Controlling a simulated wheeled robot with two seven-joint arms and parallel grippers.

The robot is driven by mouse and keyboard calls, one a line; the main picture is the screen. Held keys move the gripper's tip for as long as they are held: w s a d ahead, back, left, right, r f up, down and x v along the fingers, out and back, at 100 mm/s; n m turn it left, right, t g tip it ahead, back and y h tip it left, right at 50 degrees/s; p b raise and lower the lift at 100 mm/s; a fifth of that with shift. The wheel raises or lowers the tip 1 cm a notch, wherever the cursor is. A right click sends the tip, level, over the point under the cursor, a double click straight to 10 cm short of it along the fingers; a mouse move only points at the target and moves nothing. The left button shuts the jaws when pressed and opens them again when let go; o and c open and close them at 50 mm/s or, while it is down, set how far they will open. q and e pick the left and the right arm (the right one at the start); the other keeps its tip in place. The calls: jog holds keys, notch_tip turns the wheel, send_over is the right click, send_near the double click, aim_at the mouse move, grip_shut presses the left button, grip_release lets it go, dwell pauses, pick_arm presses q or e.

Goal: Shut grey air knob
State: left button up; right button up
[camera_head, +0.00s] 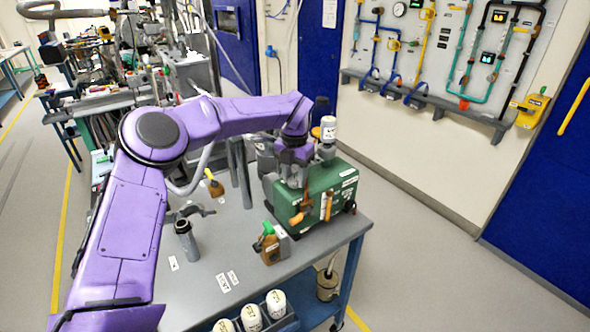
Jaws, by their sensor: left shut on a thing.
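A green pump box (338,188) with grey end parts stands on the grey bench. My left arm reaches in from the left, and its gripper (293,181) points down at the top left of this box. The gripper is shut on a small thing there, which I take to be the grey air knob. The fingers and wrist hide the knob, so its turn position cannot be seen. An orange-brown handle (301,212) and an orange-filled tube (326,206) show on the box front, below the gripper. My right gripper is not in view.
The floor at right is clear.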

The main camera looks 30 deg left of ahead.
pick_arm(q)
jog(key=m+p, duration=0.4)
jog(key=m, duration=0.2)
jog(key=shift+r, duration=0.15)
jog(key=m+p, duration=0.1)
jog(key=m, duration=0.2)
jog(key=shift+m, duration=0.3)
jog(key=shift+m+p, duration=0.65)
jog(key=shift+m, duration=0.45)
jog(key=shift+f, duration=0.2)
jog(key=o, duration=1)
jog(key=shift+o, duration=0.2)
